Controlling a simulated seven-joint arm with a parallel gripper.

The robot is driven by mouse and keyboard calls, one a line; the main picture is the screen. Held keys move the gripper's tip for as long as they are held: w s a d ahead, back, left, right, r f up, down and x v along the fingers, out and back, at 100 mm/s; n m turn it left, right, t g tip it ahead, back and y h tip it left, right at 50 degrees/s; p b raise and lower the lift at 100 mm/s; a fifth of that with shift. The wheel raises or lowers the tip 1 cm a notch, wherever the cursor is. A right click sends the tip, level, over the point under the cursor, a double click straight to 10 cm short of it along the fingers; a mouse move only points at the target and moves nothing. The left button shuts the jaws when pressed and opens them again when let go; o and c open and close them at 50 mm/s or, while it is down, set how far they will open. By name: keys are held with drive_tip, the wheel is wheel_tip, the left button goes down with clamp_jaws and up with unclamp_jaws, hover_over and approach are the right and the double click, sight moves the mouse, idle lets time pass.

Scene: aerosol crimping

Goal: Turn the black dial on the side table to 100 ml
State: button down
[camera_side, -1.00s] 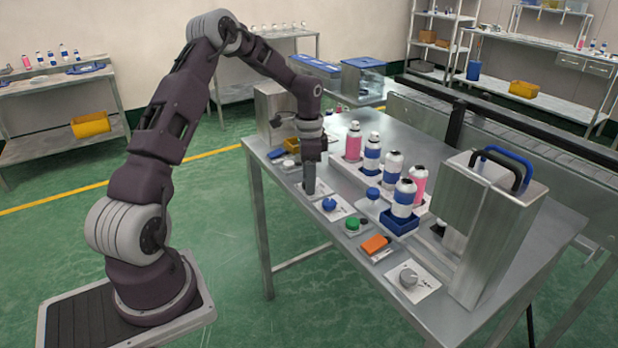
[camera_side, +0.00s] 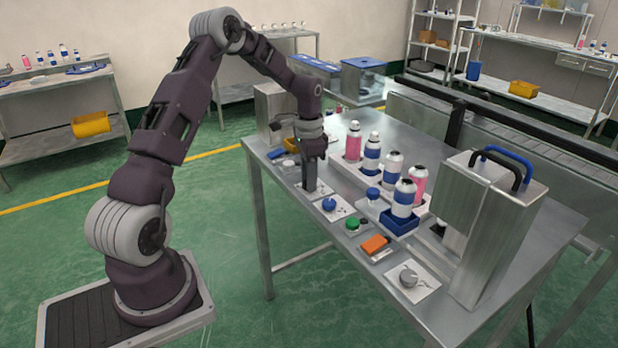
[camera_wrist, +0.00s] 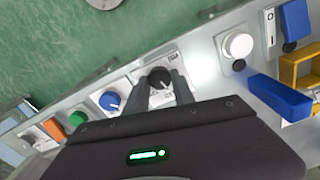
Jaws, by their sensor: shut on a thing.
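The black dial (camera_wrist: 160,80) sits on a white scale plate (camera_wrist: 165,62) at the table's edge, seen in the wrist view. My gripper (camera_wrist: 162,88) is shut on the dial, with one finger on each side of it. In the side view my gripper (camera_side: 310,188) points down onto the plate, and its fingers hide the dial. The scale marks are too small to read, so I cannot tell the dial's setting.
Beside the dial are a blue knob (camera_side: 329,204), a green button (camera_side: 353,224), an orange block (camera_side: 374,244) and a grey knob (camera_side: 408,277). Bottles (camera_side: 372,155) stand in a rack behind. A white knob (camera_wrist: 238,45) and a blue part (camera_wrist: 280,97) lie on the other side.

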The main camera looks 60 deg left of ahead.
drive_tip(key=n, duration=0.4)
drive_tip(key=shift+n, duration=1.6)
drive_tip(key=c, duration=1.1)
unclamp_jaws()
drive_tip(key=shift+o, duration=0.2)
wheel_tip(320, 180, up, 7)
drive_tip(key=shift+r, duration=0.1)
